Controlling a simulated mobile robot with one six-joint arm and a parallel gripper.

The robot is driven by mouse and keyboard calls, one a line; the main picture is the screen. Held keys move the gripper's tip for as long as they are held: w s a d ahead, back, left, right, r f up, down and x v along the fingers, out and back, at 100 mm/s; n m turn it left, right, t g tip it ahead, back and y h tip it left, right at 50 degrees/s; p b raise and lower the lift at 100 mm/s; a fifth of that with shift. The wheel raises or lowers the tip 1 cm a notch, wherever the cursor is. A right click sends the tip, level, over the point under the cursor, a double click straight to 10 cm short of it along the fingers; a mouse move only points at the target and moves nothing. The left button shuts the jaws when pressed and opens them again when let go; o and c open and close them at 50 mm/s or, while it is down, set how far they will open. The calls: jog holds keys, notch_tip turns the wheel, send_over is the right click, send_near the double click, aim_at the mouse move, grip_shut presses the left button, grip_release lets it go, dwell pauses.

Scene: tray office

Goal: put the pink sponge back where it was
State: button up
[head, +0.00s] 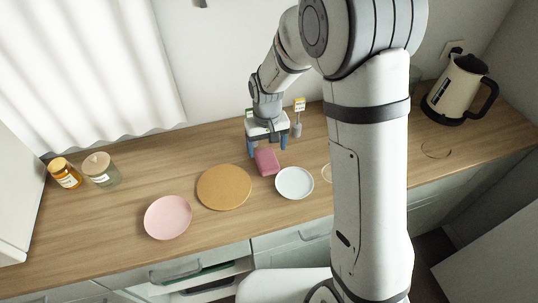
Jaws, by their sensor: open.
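The pink sponge (266,162) is a small pink block on the wooden counter, between a round cork-coloured mat and a white plate. My gripper (268,147) is right behind and above the sponge, with its blue fingers pointing down and apart. The fingers look open. I cannot tell whether either finger touches the sponge.
The round mat (224,187), a pink plate (168,217) and a white plate (294,183) lie nearby. Two jars (101,169) (65,173) stand at the left. A small tagged item (298,117) stands by the wall. A kettle (459,90) is at the right.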

aim_at(268, 159)
notch_tip(268, 159, up, 7)
jog(key=s+d+r+m+t, duration=0.1)
jog(key=s+d+r, duration=0.4)
jog(key=s+d, duration=0.2)
jog(key=s+d+r+m+t, duration=0.2)
jog(key=s+d+r, duration=0.3)
jog(key=s+d, duration=0.3)
jog(key=s, duration=0.4)
jog(key=shift+s, duration=0.2)
